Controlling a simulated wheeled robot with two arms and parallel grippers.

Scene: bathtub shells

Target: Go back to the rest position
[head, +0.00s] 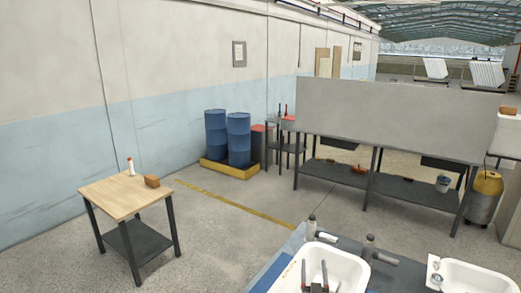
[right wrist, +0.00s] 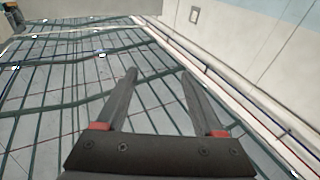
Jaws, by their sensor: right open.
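My right gripper (head: 314,270) shows at the bottom of the head view, its two dark fingers pointing up in front of a white tub shell (head: 345,262). In the right wrist view the right gripper (right wrist: 158,74) is open, its fingers apart with nothing between them. Behind them are the roof beams and the top of a wall, so the gripper points upward. My left gripper is not in view. A second white shell (head: 475,278) is at the lower right of the head view, cut off by the frame edge.
A wooden-topped table (head: 124,194) with a white bottle and brown block stands left. Blue drums (head: 239,140) and a long panelled bench (head: 390,118) stand behind. Floor between is open.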

